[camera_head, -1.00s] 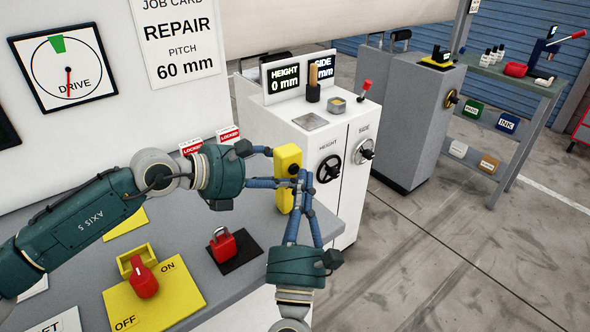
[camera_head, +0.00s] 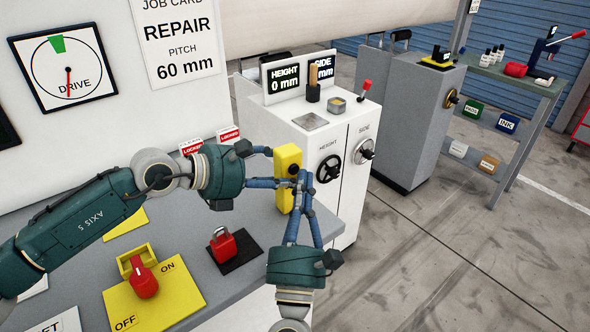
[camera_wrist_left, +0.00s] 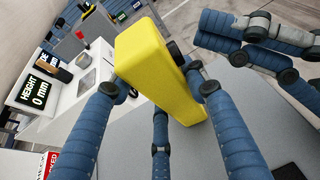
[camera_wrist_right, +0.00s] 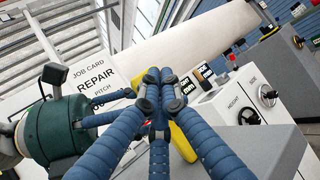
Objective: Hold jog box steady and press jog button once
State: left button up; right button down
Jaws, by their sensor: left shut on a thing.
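The yellow jog box (camera_head: 287,160) stands upright over the grey bench and shows large in the left wrist view (camera_wrist_left: 150,60). My left gripper (camera_head: 280,168) reaches it from the left, its fingers closed around the box's sides. A dark round button (camera_wrist_left: 173,50) shows on the box's face in the left wrist view. My right gripper (camera_head: 303,178) is in front of that face, its fingertips drawn together and empty. The right wrist view shows its fingers (camera_wrist_right: 160,82) bunched, hiding most of the box. I cannot tell whether the tips touch the button.
The grey bench holds a red padlock (camera_head: 223,244) on a black plate and a red switch (camera_head: 144,282) on a yellow ON/OFF plate. A white cabinet (camera_head: 336,140) with HEIGHT and SIDE handwheels stands just behind the box. Open floor lies to the right.

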jog(key=shift+w, duration=0.1)
jog(key=shift+w+a, duration=0.2)
jog(key=shift+w, duration=0.1)
jog(key=shift+w+a, duration=0.1)
dwell(0.5)
pick_arm(q)
jog(key=shift+s+d+r, duration=0.15)
jog(key=shift+s, duration=0.05)
pick_arm(e)
jog(key=shift+r, duration=0.2)
dwell(0.4)
pick_arm(q)
jog(key=shift+w+a, duration=0.2)
jog(key=shift+w, duration=0.1)
pick_arm(e)
jog(key=shift+s+f, duration=0.15)
jog(key=shift+s, duration=0.05)
pick_arm(q)
jog(key=shift+s, duration=0.1)
pick_arm(e)
jog(key=shift+s, duration=0.1)
